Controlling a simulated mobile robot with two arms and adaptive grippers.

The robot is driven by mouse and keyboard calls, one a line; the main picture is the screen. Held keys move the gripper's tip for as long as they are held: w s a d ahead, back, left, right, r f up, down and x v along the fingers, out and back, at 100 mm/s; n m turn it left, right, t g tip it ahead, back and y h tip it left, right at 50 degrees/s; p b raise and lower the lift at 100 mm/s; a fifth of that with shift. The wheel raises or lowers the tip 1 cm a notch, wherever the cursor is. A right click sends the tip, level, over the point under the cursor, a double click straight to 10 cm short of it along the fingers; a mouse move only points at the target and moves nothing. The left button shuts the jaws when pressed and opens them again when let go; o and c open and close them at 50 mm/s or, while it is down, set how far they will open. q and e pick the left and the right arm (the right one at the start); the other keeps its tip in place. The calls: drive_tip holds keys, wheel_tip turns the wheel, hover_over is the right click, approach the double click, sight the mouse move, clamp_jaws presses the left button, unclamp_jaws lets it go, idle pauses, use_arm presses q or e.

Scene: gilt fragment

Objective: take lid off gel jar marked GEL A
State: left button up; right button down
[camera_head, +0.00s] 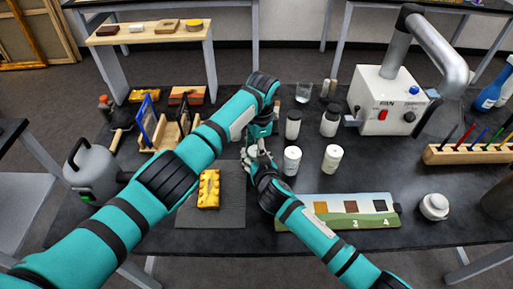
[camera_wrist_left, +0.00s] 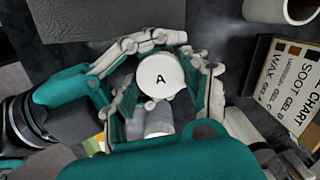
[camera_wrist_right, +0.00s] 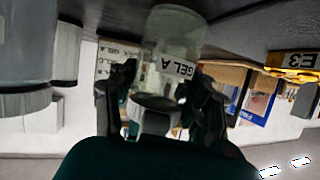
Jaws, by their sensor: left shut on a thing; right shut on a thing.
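The gel jar (camera_wrist_right: 172,50), translucent with a label reading GEL A, stands between the fingers of my right gripper (camera_wrist_right: 165,95), which is shut on it. The round white lid (camera_wrist_left: 160,77) marked A sits between the curved fingers of my left gripper (camera_wrist_left: 160,88), which is shut on it. A greyish round part shows beside the lid in the left wrist view; I cannot tell whether the lid is still seated on the jar. In the head view my left gripper (camera_head: 262,128) is just above my right gripper (camera_head: 256,160), and they hide the jar.
White-capped bottles (camera_head: 292,160) stand close to the right of the grippers. A colour-patch strip (camera_head: 340,212) lies front right. A fan unit (camera_head: 385,100) stands at back right, a wooden rack (camera_head: 170,130) at left.

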use_arm(q)
drive_tip(key=o, duration=1.3)
drive_tip(key=shift+d+r, duration=0.15)
drive_tip(key=shift+r, duration=2.15)
use_arm(e)
drive_tip(key=c, duration=0.5)
unclamp_jaws()
drive_tip(key=shift+s, duration=0.15)
